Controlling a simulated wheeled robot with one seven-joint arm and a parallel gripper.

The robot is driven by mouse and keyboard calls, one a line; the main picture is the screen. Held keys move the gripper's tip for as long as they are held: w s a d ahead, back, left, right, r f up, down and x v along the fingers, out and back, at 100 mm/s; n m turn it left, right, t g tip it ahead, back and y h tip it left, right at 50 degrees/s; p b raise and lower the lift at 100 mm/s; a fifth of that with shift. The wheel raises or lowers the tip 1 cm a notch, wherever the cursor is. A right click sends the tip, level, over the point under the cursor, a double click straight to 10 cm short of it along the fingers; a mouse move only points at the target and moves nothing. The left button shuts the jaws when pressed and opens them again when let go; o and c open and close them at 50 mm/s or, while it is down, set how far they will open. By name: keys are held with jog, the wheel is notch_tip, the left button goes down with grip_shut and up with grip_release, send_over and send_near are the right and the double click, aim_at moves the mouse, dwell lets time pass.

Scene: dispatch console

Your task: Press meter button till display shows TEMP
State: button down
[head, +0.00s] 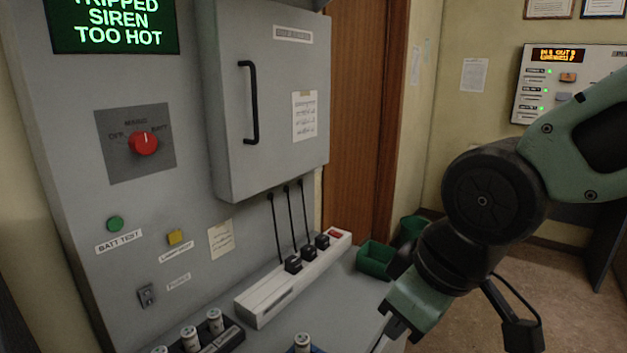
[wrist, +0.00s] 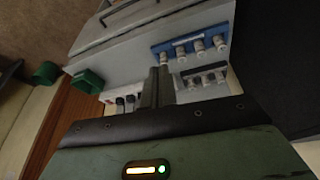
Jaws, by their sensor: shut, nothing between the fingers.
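I see no button with a readable "meter" label. A green-lit display (head: 115,24) at the top left reads "TRIPPED SIREN TOO HOT"; its top edge is cut off. Below it are a red rotary knob (head: 143,142), a green button (head: 115,223) labelled BATT TEST, a yellow button (head: 176,236) with a blurred label and a small switch (head: 147,295). My gripper (head: 384,346) is at the lower right of the head view, above the shelf and apart from these controls. In the wrist view its fingers (wrist: 158,72) are together and empty.
A grey cabinet (head: 265,100) with a black handle juts out. A white power strip (head: 262,305) with black plugs lies on the shelf. Green bins (head: 375,260) stand behind. A blue rack (wrist: 166,50) holds white cylinders. A wall panel (head: 600,62) has an orange display.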

jog(key=s+d+f+m+g+h, duration=0.1)
jog(key=s+d+f+g, duration=0.2)
jog(key=s+f, duration=0.3)
jog(key=s+b, duration=0.1)
jog(key=s, duration=0.2)
jog(key=shift+s+d+f+h, duration=0.2)
jog(key=shift+s+d+h, duration=0.15)
jog(key=shift+s+h, duration=0.05)
